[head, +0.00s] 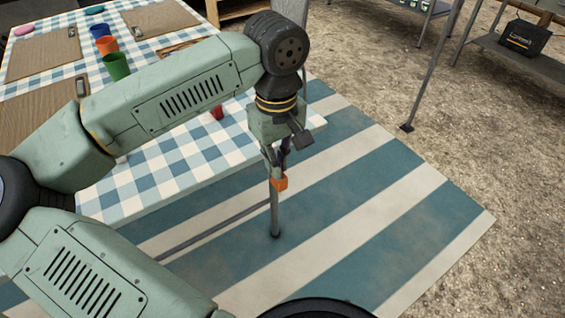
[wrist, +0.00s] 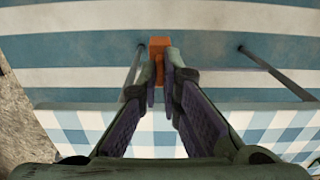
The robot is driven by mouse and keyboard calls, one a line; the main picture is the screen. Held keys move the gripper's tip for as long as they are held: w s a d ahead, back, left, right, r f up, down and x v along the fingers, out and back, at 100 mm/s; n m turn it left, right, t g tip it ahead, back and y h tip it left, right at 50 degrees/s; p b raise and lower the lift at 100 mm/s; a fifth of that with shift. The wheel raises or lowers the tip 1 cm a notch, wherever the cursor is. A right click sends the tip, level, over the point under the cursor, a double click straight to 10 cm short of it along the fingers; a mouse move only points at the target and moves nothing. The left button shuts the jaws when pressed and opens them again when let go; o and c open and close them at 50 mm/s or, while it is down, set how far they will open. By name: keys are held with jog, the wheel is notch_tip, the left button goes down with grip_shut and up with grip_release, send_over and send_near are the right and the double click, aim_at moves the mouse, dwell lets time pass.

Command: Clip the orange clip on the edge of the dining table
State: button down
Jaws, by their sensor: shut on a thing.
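The orange clip (head: 279,183) is held in my gripper (head: 275,168), which is shut on it. In the head view the clip hangs in front of a table leg, near the right corner of the dining table (head: 163,166) with its blue-and-white checked cloth. In the wrist view the clip (wrist: 158,46) sits between the fingertips of my gripper (wrist: 163,68). There the checked table edge (wrist: 240,106) runs across the picture below the clip, and the clip appears beyond the edge over the striped rug. I cannot tell whether the clip touches the table.
A blue-and-white striped rug (head: 350,185) lies under the table. Cups, among them a green cup (head: 116,66), an orange cup (head: 107,46) and a blue cup (head: 100,31), stand on the table, with wooden boards (head: 40,55) around. A grey pole (head: 430,75) stands at the right.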

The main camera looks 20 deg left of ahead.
jog(key=shift+w+a+f+b, duration=0.15)
jog(key=shift+w+a+f, duration=0.15)
jog(key=shift+w+a, duration=0.55)
jog(key=shift+w+a+f+b, duration=0.2)
jog(key=shift+w+a, duration=0.4)
jog(key=shift+a, duration=0.4)
jog(key=shift+w+a+f, duration=0.1)
jog(key=shift+w+a, duration=0.2)
jog(key=shift+a, duration=0.1)
jog(key=shift+w+a+b, duration=0.3)
jog(key=shift+a+b, duration=0.05)
jog(key=shift+w+a, duration=0.1)
jog(key=shift+a, duration=0.05)
jog(key=shift+w+a, duration=0.4)
jog(key=shift+a, duration=0.1)
jog(key=shift+w+a, duration=0.1)
jog(key=shift+a, duration=0.05)
dwell(0.5)
jog(key=shift+w+a, duration=0.25)
jog(key=shift+a, duration=0.05)
